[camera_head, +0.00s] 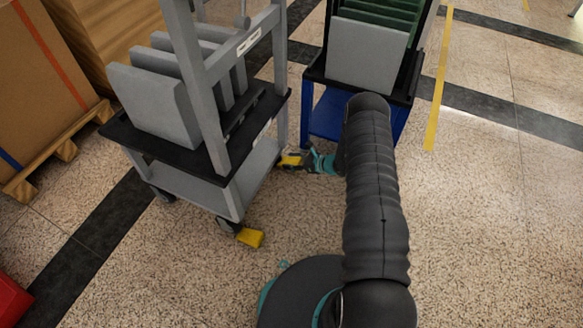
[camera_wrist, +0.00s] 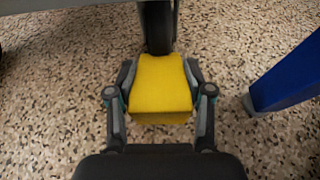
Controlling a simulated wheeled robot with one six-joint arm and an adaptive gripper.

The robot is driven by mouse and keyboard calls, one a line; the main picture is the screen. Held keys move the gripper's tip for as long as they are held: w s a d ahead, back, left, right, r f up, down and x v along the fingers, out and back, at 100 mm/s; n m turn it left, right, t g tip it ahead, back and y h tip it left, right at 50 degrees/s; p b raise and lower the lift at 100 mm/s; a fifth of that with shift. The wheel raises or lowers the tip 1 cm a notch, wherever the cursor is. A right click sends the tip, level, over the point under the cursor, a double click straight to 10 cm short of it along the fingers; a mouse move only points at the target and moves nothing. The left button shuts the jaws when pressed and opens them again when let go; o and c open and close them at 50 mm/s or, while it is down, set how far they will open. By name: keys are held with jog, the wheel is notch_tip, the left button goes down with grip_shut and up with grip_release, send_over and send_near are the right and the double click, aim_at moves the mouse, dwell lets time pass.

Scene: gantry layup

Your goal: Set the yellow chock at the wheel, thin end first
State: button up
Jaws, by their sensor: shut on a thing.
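My gripper (camera_head: 309,161) is low near the floor, between the grey cart and the blue stand. It is shut on a yellow chock (camera_wrist: 161,88), with one finger on each side. The same chock shows small in the head view (camera_head: 291,161). In the wrist view a dark wheel (camera_wrist: 157,27) stands upright straight beyond the chock's far end. The chock's narrower-looking end faces the wheel; whether they touch I cannot tell. A second yellow chock (camera_head: 250,237) lies on the floor at the cart's front wheel (camera_head: 229,227).
The grey cart (camera_head: 232,192) carries upright grey panels (camera_head: 158,103). A blue stand (camera_head: 331,113) holds a rack of panels, and its leg (camera_wrist: 287,77) is close on the right in the wrist view. Boxes on a pallet (camera_head: 66,150) stand left. The right floor is clear.

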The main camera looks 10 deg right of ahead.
jog(key=shift+f, duration=1.75)
jog(key=shift+f+b, duration=0.2)
jog(key=shift+b, duration=0.3)
jog(key=o, duration=1.2)
jog(key=shift+r, duration=0.15)
